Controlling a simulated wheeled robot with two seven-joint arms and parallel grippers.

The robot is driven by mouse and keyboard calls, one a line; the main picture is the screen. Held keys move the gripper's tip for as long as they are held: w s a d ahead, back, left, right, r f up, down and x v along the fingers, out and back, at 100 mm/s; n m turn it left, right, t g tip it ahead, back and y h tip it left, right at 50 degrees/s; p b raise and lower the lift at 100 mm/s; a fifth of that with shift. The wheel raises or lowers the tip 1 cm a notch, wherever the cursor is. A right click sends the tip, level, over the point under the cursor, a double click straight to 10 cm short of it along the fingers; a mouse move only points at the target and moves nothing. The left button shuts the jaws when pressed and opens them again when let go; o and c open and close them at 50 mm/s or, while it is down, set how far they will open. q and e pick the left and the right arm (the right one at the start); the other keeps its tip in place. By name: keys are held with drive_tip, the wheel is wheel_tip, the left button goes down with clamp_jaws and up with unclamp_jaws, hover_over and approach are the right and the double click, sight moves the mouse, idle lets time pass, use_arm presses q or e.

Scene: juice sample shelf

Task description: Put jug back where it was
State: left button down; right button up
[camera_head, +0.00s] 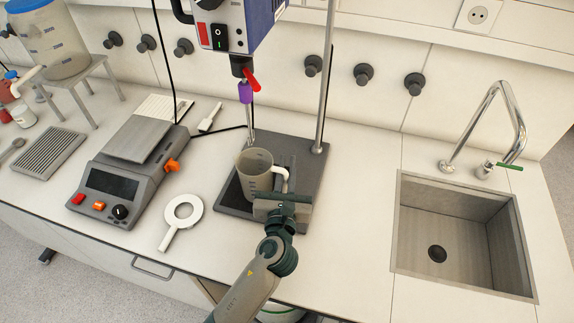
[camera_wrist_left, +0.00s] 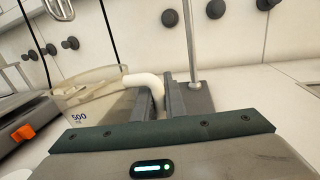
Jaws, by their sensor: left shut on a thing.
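The jug (camera_head: 256,172) is a clear, greyish beaker-like vessel with a white handle. It is upright over the dark base plate (camera_head: 312,177) of the stirrer stand, below the stirrer's shaft; I cannot tell whether it touches the plate. My left gripper (camera_head: 283,199) is shut on the jug's handle, on the near right side. In the left wrist view the jug (camera_wrist_left: 85,110) shows its "500" marking, and its white handle (camera_wrist_left: 143,81) runs in between the fingers. My right gripper is in neither view.
The overhead stirrer (camera_head: 235,25) hangs on a metal rod above the jug. A hotplate-like device (camera_head: 128,170) and a white ring tool (camera_head: 182,213) are to the left. A sink (camera_head: 462,235) with a tap is at the right. Bare counter (camera_head: 355,215) lies between stand and sink.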

use_arm(q)
drive_tip(key=c, duration=1.8)
unclamp_jaws()
drive_tip(key=shift+r, duration=0.2)
drive_tip(key=shift+s+f, duration=0.2)
drive_tip(key=shift+s, duration=0.45)
drive_tip(key=s+b, duration=0.2)
drive_tip(key=s, duration=0.7)
drive_tip(key=shift+s+b, duration=0.2)
drive_tip(key=shift+b, duration=0.1)
drive_tip(key=shift+s+r, duration=0.1)
drive_tip(key=shift+s, duration=0.6)
